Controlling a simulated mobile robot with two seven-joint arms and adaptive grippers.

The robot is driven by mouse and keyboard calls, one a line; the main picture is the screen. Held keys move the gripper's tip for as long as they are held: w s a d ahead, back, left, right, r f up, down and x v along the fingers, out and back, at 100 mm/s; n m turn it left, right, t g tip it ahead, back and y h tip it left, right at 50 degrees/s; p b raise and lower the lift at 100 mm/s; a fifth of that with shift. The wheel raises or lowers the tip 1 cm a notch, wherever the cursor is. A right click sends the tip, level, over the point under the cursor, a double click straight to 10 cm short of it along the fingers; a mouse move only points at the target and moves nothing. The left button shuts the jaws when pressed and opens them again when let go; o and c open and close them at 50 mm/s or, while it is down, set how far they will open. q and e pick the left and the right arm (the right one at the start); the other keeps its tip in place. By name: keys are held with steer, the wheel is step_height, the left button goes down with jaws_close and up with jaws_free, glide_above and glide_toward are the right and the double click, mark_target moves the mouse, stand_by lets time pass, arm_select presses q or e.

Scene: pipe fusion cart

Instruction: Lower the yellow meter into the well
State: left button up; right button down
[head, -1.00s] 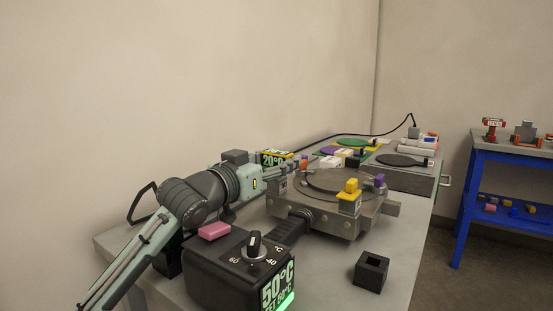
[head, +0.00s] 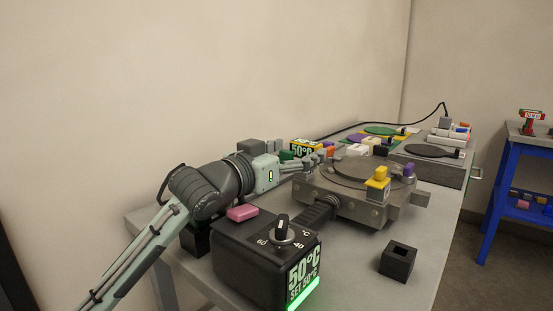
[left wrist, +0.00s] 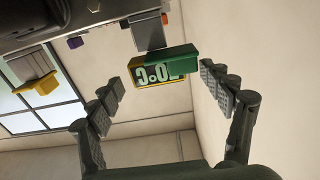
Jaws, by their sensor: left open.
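A small yellow-topped unit with a pale lower part (head: 377,186) sits at the front corner of the round-plated machine; it looks like the yellow meter. A yellow-edged box with a 50°C readout (head: 306,147) stands behind my left gripper, so I cannot tell for certain which is the meter. My left gripper (head: 318,158) is open and empty above the machine's far left side. In the left wrist view the readout box (left wrist: 165,72), partly green, shows between the open fingers, apart from them. A black block with a square hole (head: 398,262), perhaps the well, stands on the table. My right gripper is out of view.
A black control box (head: 240,262) with a knob and a lit 50°C readout stands in front, a pink block (head: 242,212) behind it. The grey machine (head: 345,206) fills the middle. A blue shelf (head: 497,195) stands right. The table around the black block is clear.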

mark_target(301, 144)
arm_select(q)
steer(key=v, duration=0.9)
steer(key=x, duration=1.2)
steer(key=shift+r, duration=0.55)
